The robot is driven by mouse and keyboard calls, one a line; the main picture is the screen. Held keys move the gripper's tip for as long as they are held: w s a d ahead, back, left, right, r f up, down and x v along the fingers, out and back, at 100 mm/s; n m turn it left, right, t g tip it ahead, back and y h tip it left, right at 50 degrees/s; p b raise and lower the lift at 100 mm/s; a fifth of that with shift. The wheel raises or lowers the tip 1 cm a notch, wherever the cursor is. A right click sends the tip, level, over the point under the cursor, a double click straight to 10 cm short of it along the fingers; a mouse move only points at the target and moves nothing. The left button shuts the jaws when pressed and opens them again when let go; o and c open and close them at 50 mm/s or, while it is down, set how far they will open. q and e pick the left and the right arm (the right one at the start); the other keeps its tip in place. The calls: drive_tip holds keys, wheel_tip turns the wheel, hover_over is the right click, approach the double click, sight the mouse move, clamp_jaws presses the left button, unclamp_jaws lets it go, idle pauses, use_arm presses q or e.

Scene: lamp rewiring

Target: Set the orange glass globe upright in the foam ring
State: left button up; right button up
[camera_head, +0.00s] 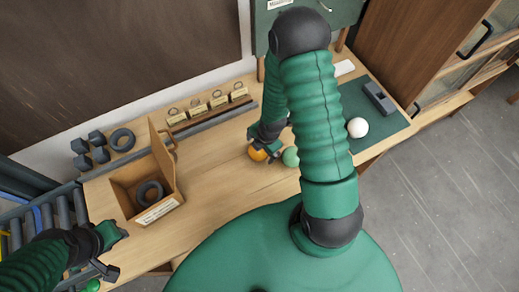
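The orange glass globe (257,154) is on or just above the wooden bench, near its middle. My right gripper (263,148) is at the globe, its dark fingers beside and partly over it. Whether they grip it cannot be told. One dark foam ring (122,139) lies flat on the bench at the back left, empty. Another dark ring (149,192) lies inside an open wooden box (127,203). My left gripper (115,251) is at the bench's front left, fingers apart and empty.
A green globe (291,157) sits right of the orange one, close to my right arm. A white globe (357,127) rests on a green mat (394,119) at right. Dark blocks (82,147) stand at far left. The bench between box and orange globe is clear.

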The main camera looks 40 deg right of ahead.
drive_tip(key=shift+w+a+f, duration=0.15)
drive_tip(key=shift+w+f, duration=0.1)
drive_tip(key=shift+f, duration=0.35)
drive_tip(key=shift+s+a+r, duration=0.1)
drive_tip(key=c, duration=1.4)
drive_tip(key=shift+c, duration=0.2)
